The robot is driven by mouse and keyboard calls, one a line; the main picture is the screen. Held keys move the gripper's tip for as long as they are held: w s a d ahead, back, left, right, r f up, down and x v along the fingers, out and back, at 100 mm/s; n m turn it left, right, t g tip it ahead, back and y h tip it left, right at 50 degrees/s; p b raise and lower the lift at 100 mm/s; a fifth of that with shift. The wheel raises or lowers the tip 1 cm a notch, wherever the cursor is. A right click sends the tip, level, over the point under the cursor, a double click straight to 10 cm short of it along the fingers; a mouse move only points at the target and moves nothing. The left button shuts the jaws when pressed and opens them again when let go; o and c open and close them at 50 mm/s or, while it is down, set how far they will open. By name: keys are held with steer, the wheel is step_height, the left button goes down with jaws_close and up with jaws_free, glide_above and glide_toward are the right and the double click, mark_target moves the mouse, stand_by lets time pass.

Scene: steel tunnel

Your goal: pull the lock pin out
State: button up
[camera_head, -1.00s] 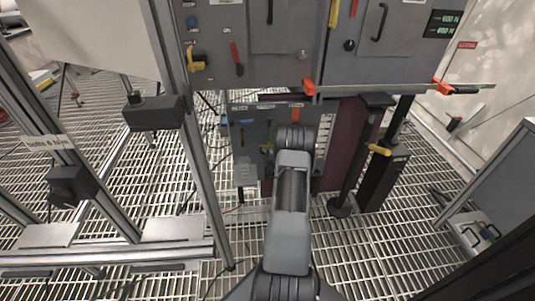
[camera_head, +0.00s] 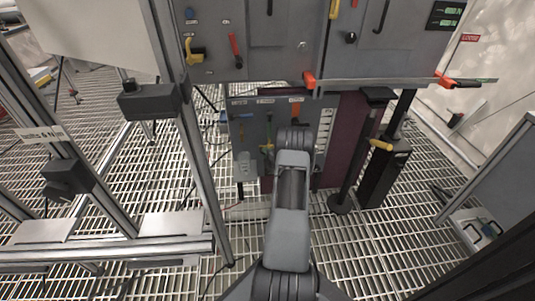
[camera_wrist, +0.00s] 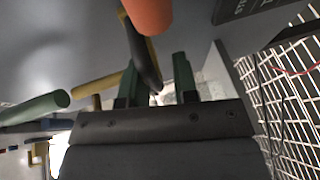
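I cannot tell for sure which part is the lock pin. The lower grey panel (camera_head: 250,115) carries several coloured handles, among them an orange one (camera_head: 295,110) and a green one (camera_head: 267,142). In the head view my arm reaches toward this panel and hides part of it and my gripper. In the wrist view my gripper (camera_wrist: 158,80) has two dark green fingers spread apart. A black curved rod (camera_wrist: 141,52) shows by the left finger. The end of an orange cylinder (camera_wrist: 150,14) is above it. A green cylinder (camera_wrist: 36,108) and a yellow handle (camera_wrist: 98,86) are at the left.
An upper grey cabinet (camera_head: 275,60) with a yellow lever (camera_head: 192,50) and red handle (camera_head: 236,48) overhangs the lower panel. An aluminium frame (camera_head: 200,180) stands left. A black post (camera_head: 385,175) with a yellow handle (camera_head: 381,145) stands right. The grated floor (camera_head: 350,250) is open.

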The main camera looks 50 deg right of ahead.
steer(key=shift+o, duration=1)
steer(key=shift+f, duration=0.1)
steer(key=shift+s+a, duration=0.1)
steer(key=p+v, duration=0.5)
steer(key=v, duration=0.8)
steer(key=shift+s, duration=0.25)
steer(key=shift+a, duration=0.15)
